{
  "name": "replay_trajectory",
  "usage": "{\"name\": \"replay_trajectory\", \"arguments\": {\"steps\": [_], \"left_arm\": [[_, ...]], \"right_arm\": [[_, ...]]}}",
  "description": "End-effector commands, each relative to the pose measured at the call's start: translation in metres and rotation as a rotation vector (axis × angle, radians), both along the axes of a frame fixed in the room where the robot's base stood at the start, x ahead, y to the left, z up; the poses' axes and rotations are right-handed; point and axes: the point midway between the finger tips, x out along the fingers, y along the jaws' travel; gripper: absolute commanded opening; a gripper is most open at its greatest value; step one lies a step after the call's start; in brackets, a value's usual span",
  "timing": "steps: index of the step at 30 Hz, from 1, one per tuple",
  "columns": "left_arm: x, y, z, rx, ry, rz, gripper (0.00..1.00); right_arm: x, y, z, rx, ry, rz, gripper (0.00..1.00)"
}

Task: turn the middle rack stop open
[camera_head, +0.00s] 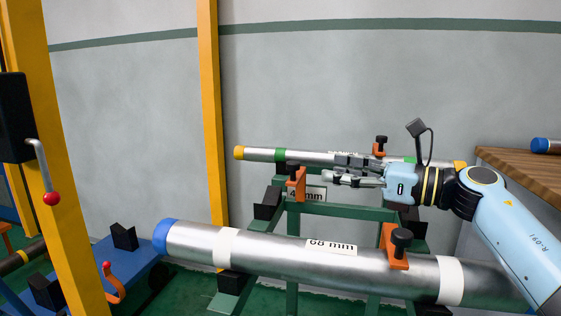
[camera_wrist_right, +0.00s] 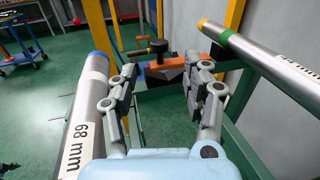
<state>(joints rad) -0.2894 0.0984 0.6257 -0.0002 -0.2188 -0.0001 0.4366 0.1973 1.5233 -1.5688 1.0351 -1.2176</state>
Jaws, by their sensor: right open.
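The middle rack stop (camera_head: 297,184) is an orange bar with a black knob on the green rack, left of my right gripper (camera_head: 338,170) in the head view. In the right wrist view the orange stop (camera_wrist_right: 178,64) lies ahead, crosswise between the fingers, with its black knob (camera_wrist_right: 159,47) on top. My right gripper (camera_wrist_right: 166,82) is open, with nothing between its pads, and appears short of the stop. Other orange stops sit at the front pipe (camera_head: 394,256) and at the rear pipe (camera_head: 380,147). My left gripper is not in view.
A thick pipe labelled 68 mm (camera_head: 285,252) lies in front of the right gripper, and a thinner pipe (camera_head: 262,154) lies behind it. Green rack beams (camera_head: 345,211) run below. A yellow post (camera_head: 210,120) stands to the left. A wooden bench (camera_head: 520,170) is at right.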

Motion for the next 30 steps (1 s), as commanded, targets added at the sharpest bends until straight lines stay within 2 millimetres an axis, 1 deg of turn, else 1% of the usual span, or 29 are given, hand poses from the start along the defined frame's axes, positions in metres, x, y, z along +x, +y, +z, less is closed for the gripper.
{"name": "replay_trajectory", "arguments": {"steps": [1, 3, 6, 10, 15, 21, 26, 27, 30], "left_arm": [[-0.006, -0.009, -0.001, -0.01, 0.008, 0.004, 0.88], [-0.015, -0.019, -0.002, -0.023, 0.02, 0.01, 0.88], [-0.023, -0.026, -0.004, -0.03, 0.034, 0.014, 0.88], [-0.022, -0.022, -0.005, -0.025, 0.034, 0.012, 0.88], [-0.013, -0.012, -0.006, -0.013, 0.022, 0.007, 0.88], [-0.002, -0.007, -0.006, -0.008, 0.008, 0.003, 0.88], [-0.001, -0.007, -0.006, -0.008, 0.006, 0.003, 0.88], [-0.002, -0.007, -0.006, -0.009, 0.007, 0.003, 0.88], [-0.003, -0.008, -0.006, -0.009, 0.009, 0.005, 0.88]], "right_arm": [[0.004, 0.007, 0.001, 0.005, -0.001, 0.001, 0.49], [0.011, 0.019, 0.001, 0.007, -0.001, 0.002, 0.49], [0.023, 0.037, 0.001, 0.009, 0.0, 0.002, 0.49], [0.036, 0.057, 0.001, 0.007, 0.0, 0.001, 0.49], [0.048, 0.075, 0.0, 0.007, 0.001, 0.0, 0.49], [0.052, 0.082, 0.001, 0.006, 0.001, -0.001, 0.49], [0.052, 0.082, 0.001, 0.006, 0.001, -0.001, 0.49], [0.052, 0.082, 0.001, 0.006, 0.001, -0.001, 0.48], [0.052, 0.082, 0.001, 0.006, 0.001, -0.001, 0.35]]}}
